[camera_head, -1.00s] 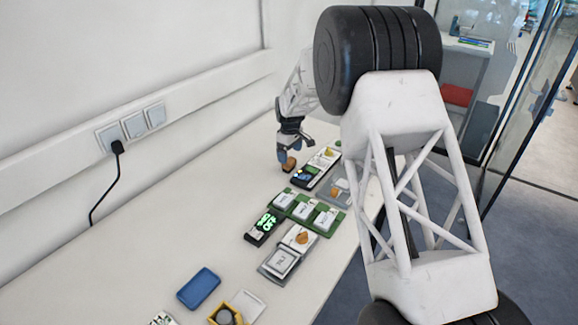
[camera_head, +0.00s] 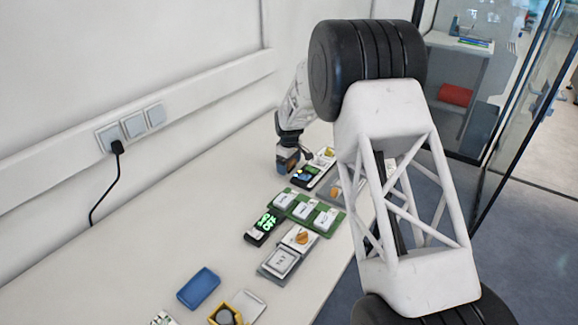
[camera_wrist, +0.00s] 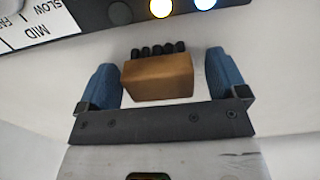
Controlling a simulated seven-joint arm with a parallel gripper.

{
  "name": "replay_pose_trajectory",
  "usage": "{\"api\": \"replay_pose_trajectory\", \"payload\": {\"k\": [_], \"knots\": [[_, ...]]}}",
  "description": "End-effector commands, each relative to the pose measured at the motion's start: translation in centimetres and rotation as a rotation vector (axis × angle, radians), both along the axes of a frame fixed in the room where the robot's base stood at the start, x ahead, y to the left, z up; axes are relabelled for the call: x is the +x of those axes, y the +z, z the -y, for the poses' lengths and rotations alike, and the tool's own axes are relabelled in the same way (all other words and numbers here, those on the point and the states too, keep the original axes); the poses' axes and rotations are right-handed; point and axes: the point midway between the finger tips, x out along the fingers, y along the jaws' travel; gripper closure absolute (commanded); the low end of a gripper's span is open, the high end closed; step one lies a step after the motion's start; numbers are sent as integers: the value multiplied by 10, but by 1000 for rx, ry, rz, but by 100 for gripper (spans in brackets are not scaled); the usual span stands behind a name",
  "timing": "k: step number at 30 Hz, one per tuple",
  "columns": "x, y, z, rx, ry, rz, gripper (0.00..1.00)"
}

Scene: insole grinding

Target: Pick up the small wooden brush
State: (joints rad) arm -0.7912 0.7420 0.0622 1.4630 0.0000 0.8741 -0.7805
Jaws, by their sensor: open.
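The small wooden brush (camera_wrist: 157,77) is a brown block with a row of dark bristles along its upper edge in the wrist view. It lies on the white table between the two blue fingers of my gripper (camera_wrist: 162,82). The fingers are open, with a gap visible on both sides of the brush. The gap on the left looks narrow.
A dark device with lit buttons (camera_wrist: 119,14) and speed labels is just past the brush; in the head view it stands right of my gripper (camera_head: 306,177). A green tray (camera_head: 309,212), a blue tray (camera_head: 199,288) and a yellow holder (camera_head: 225,314) are nearer.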

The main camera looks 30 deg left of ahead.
Motion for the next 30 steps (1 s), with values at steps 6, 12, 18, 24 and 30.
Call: {"api": "replay_pose_trajectory", "payload": {"k": [6,12,18,24,30], "knots": [[0,0,0,0,0,0,8],[0,0,0,0,0,0,13],[0,0,0,0,0,0,44],[0,0,0,0,0,0,66],[0,1,0,0,0,0,66]]}}
